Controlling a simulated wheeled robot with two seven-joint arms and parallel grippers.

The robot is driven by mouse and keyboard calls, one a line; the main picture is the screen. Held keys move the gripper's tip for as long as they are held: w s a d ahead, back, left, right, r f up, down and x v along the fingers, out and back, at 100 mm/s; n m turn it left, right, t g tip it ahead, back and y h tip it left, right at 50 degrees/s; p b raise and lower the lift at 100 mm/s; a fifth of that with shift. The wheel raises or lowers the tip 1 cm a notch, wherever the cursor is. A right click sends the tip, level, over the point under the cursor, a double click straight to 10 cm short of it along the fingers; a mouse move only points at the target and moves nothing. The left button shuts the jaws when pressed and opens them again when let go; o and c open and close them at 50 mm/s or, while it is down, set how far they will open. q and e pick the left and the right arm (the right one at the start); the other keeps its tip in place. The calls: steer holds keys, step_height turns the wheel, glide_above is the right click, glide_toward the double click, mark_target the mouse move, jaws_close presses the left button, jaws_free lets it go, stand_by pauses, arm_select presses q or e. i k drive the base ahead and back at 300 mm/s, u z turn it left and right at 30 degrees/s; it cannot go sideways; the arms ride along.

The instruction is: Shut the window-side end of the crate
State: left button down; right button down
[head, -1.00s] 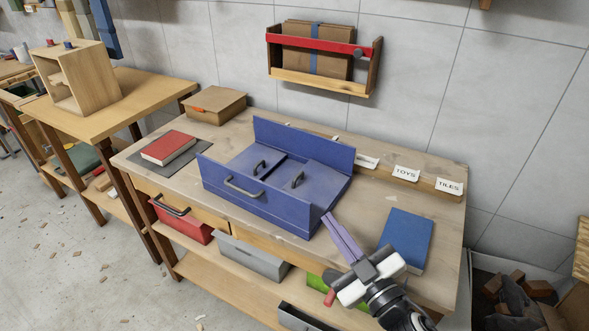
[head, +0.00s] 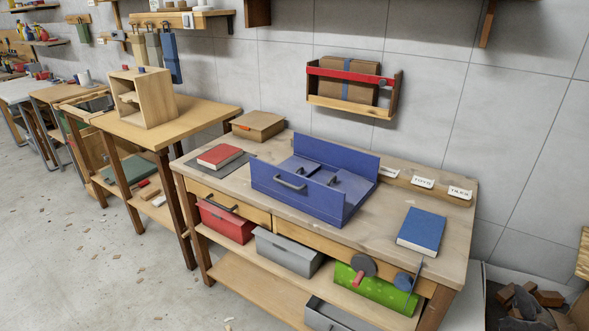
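The blue crate (head: 298,199) stands on the workbench. Its long front wall carries a dark handle (head: 290,182), and its long back wall (head: 335,153) stands upright. Between them lie blue panels (head: 306,167) with dark handles, partly hidden by the front wall. At the right end no upright wall shows between the two long walls. The left end is partly hidden behind the front wall. No window shows, so I cannot tell which end is the window-side one. Neither of my grippers is in view.
On the workbench (head: 385,220), a red book (head: 219,155) lies left of the crate, a cardboard box (head: 258,125) behind left, and a blue book (head: 422,231) to the right. Label cards (head: 422,182) stand along the back. A wall rack (head: 350,100) hangs above.

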mark_target(356, 188)
steer(key=u, duration=0.8)
steer(key=i, duration=0.6)
steer(key=z, duration=0.05)
